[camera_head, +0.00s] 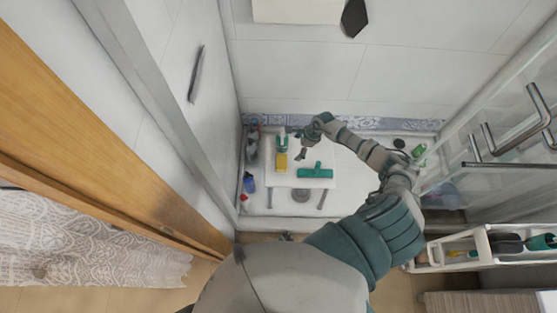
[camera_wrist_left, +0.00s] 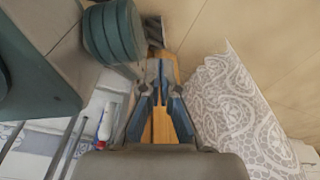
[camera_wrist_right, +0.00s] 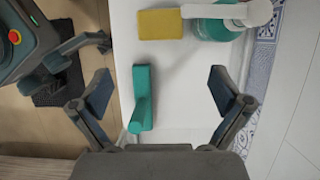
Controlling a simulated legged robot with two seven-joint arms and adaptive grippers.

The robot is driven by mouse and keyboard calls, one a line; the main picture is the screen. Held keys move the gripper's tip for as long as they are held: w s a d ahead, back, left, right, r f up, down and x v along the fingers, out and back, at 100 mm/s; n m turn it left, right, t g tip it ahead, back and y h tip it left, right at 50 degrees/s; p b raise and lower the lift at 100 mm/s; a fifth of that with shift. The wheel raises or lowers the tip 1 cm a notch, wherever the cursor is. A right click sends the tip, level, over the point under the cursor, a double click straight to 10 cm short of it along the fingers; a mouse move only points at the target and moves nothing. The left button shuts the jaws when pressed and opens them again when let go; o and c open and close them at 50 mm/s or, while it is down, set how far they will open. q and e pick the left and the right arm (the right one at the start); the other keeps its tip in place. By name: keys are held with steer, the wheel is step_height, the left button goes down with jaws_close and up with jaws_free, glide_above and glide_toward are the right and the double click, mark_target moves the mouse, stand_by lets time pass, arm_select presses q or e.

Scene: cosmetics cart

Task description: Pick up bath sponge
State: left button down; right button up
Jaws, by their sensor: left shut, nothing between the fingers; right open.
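The yellow bath sponge (camera_head: 281,162) lies flat on a white stool top (camera_head: 272,180) in the shower, just in front of a teal pump bottle (camera_head: 282,145). In the right wrist view the sponge (camera_wrist_right: 160,24) is at the top, beyond my fingertips, next to the bottle (camera_wrist_right: 215,28). A teal squeegee-like tool (camera_head: 315,173) lies to the right of the sponge. My right gripper (camera_head: 299,145) is open and empty above the stool, right of the bottle and apart from the sponge. My left gripper (camera_wrist_left: 158,75) is shut and empty, away from the stool.
Bottles, one of them blue (camera_head: 249,183), stand on the floor left of the stool. A green bottle (camera_head: 419,150) is at the right. A white cart (camera_head: 485,262) stands at the lower right. A glass door with metal handles (camera_head: 497,140) bounds the right side. A patterned curtain (camera_head: 90,245) hangs at left.

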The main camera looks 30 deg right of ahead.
steer(key=b, duration=0.3)
glide_toward(283, 161)
arm_select(q)
steer(key=w+d+r+b, duration=0.2)
steer(key=w+r, duration=0.7)
steer(key=w, duration=0.1)
arm_select(e)
steer(key=b+x, duration=0.2)
steer(key=x, duration=0.4)
steer(key=shift+s+d+f, duration=0.15)
steer(key=shift+f, duration=0.25)
steer(key=b+x, duration=0.1)
steer(key=x, duration=0.1)
steer(key=b+x, duration=0.2)
steer(key=shift+w+a+f+b, duration=0.2)
steer(key=shift+a+f+b, duration=0.1)
steer(key=shift+a, duration=0.15)
arm_select(q)
step_height(283, 161, up, 16)
steer(key=t, duration=0.1)
steer(key=shift+w, duration=0.35)
arm_select(e)
steer(key=shift+w+d, duration=0.1)
arm_select(q)
steer(key=shift+w+a+f, duration=0.1)
steer(key=shift+a+f, duration=0.05)
steer(key=shift+a, duration=0.05)
arm_select(e)
steer(key=c, duration=0.9)
